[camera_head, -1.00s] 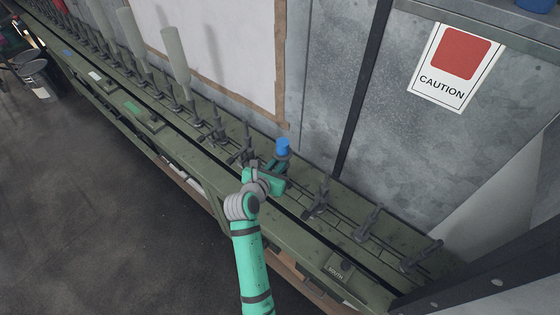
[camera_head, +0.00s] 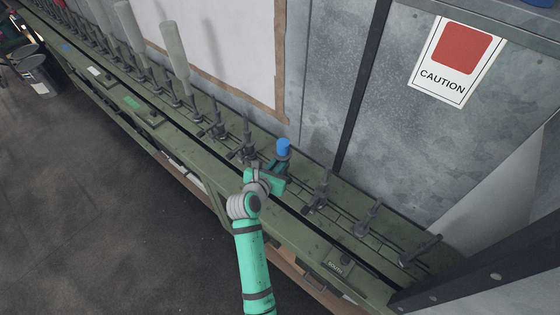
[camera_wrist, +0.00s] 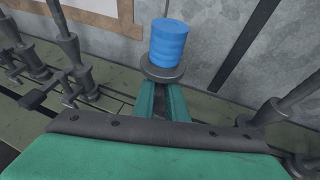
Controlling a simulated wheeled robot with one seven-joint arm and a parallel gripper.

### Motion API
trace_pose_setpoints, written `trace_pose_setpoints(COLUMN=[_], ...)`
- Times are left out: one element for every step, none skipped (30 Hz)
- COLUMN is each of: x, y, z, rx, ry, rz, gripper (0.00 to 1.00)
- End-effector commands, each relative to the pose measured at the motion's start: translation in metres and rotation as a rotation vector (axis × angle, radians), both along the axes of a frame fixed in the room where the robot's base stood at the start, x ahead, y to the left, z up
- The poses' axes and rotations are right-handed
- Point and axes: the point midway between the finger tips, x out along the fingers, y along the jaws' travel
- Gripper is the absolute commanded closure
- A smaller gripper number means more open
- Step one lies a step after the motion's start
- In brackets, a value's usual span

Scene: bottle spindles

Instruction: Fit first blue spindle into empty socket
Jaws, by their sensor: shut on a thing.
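The blue spindle (camera_head: 283,147) stands upright at my gripper, above the green machine rail, between the dark spindles on either side. In the wrist view its blue top (camera_wrist: 169,42) sits above a dark round flange (camera_wrist: 162,68). My gripper (camera_head: 279,172) is shut on the spindle, and in the wrist view its two teal fingers (camera_wrist: 162,98) reach to just below the flange. The spindle's lower end and any socket under it are hidden by my gripper.
Dark spindles stand along the green rail on the left (camera_head: 247,138) and right (camera_head: 320,192). Pale bobbins (camera_head: 176,60) stand farther left. The grey metal wall (camera_head: 330,80) with a caution sign (camera_head: 456,58) rises close behind the rail.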

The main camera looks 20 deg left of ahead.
Motion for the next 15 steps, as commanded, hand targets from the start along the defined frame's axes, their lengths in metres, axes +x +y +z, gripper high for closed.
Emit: trace_pose_setpoints(x=[0.0004, 0.0006, 0.0007, 0.0007, 0.0008, 0.0008, 0.0008, 0.0008, 0.0008, 0.0008, 0.0008, 0.0009, 0.0009, 0.0008, 0.0008], y=[-0.0003, -0.0004, -0.0005, -0.0005, -0.0005, -0.0005, -0.0004, -0.0005, -0.0005, -0.0005, -0.0005, -0.0005, -0.0005, -0.0005, -0.0006], z=[-0.0002, -0.0008, -0.0012, -0.0015, -0.0015, -0.0014, -0.0013, -0.0013, -0.0013, -0.0012, -0.0012, -0.0012, -0.0012, -0.0013, -0.0014], rx=[0.0, 0.0, 0.0, 0.0, 0.0, 0.0, 0.0, 0.0, 0.0, 0.0, 0.0, 0.0, 0.0, 0.0, 0.0], ry=[-0.002, -0.002, -0.003, -0.003, -0.003, -0.003, -0.003, -0.003, -0.003, -0.003, -0.003, -0.003, -0.003, -0.003, -0.003], rz=[0.0, 0.0, 0.001, 0.001, 0.001, 0.001, 0.001, 0.001, 0.001, 0.001, 0.001, 0.001, 0.001, 0.001, 0.001], gripper=[1.0, 1.0, 1.0, 1.0, 1.0, 1.0, 1.0, 1.0, 1.0, 0.83, 0.76, 0.67, 0.66, 0.66, 0.66])
